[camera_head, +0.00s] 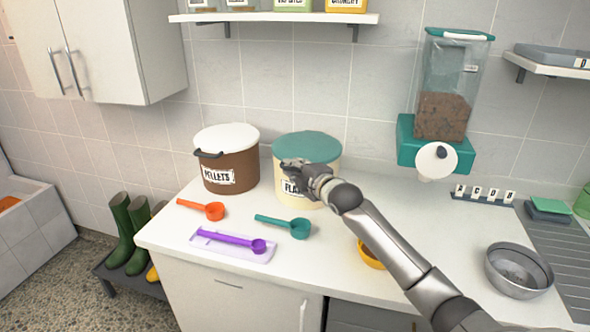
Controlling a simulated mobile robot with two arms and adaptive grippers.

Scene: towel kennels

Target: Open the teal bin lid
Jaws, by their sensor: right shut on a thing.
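The teal bin lid (308,146) sits on a cream bin (324,175) on the white counter and looks closed. The bin's label is partly covered. My right gripper (292,168) is at the front left of the lid's rim, shut on what appears to be the lid's handle, which it hides. My left gripper is not in view.
A brown bin (232,177) labelled PELLETS, with a white lid, stands just left. Orange (212,211), teal (298,227) and purple (257,246) scoops lie in front. A yellow bowl (370,256) is partly behind my arm. A dispenser (447,95) hangs at the right.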

